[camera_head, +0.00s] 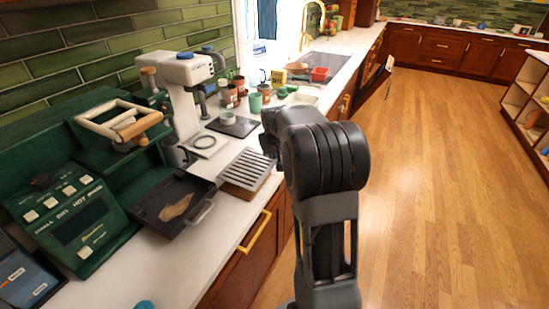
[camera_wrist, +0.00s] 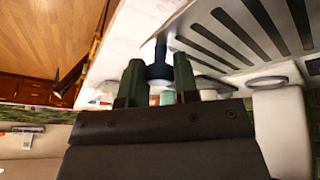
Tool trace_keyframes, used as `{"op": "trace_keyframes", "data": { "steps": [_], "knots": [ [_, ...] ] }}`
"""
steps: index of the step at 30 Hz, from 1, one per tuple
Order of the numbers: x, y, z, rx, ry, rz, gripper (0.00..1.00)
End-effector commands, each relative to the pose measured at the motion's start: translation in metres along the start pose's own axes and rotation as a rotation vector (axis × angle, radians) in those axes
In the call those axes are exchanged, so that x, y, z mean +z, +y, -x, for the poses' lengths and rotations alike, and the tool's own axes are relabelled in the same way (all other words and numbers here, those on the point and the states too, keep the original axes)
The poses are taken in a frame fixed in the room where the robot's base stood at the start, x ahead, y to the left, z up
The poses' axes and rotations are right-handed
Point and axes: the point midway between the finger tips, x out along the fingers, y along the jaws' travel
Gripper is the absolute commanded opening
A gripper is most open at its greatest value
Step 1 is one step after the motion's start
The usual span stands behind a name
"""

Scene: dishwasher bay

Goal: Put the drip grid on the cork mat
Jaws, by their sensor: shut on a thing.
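The drip grid (camera_head: 247,167) is a silver plate with dark slots, near the counter's front edge in the head view. It also fills the upper right of the wrist view (camera_wrist: 238,35). My gripper (camera_wrist: 158,82) has its two fingers on either side of a dark blue knob (camera_wrist: 159,68), which appears to join the grid's edge by a short stem. It is shut on this knob. In the head view my arm hides the fingers. A brown layer (camera_head: 243,193) shows below the grid's front edge; I cannot tell whether it is the cork mat or whether it touches the grid.
A dark tray (camera_head: 150,218) with a tan patch lies left of the grid. A white coffee machine (camera_head: 183,95) stands behind, with a black mat (camera_head: 240,128) to its right. Cups and bowls stand farther back. The floor (camera_head: 430,200) to the right is clear.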

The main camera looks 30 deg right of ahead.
Motion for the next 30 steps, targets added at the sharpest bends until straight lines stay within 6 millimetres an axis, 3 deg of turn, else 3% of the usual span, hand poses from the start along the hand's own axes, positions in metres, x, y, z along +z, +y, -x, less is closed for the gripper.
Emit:
{"op": "trace_keyframes", "data": {
  "steps": [7,15,21,22,30],
  "knots": [
    [-0.003,0.000,-0.010,0.000,0.000,0.000,0.03],
    [0.007,-0.003,-0.039,-0.001,-0.001,0.000,0.03],
    [0.008,-0.004,-0.041,0.000,0.000,0.000,0.03],
    [0.008,-0.004,-0.041,0.000,-0.001,0.000,0.30],
    [0.008,-0.003,-0.041,0.000,0.000,0.000,0.54]
  ]
}}
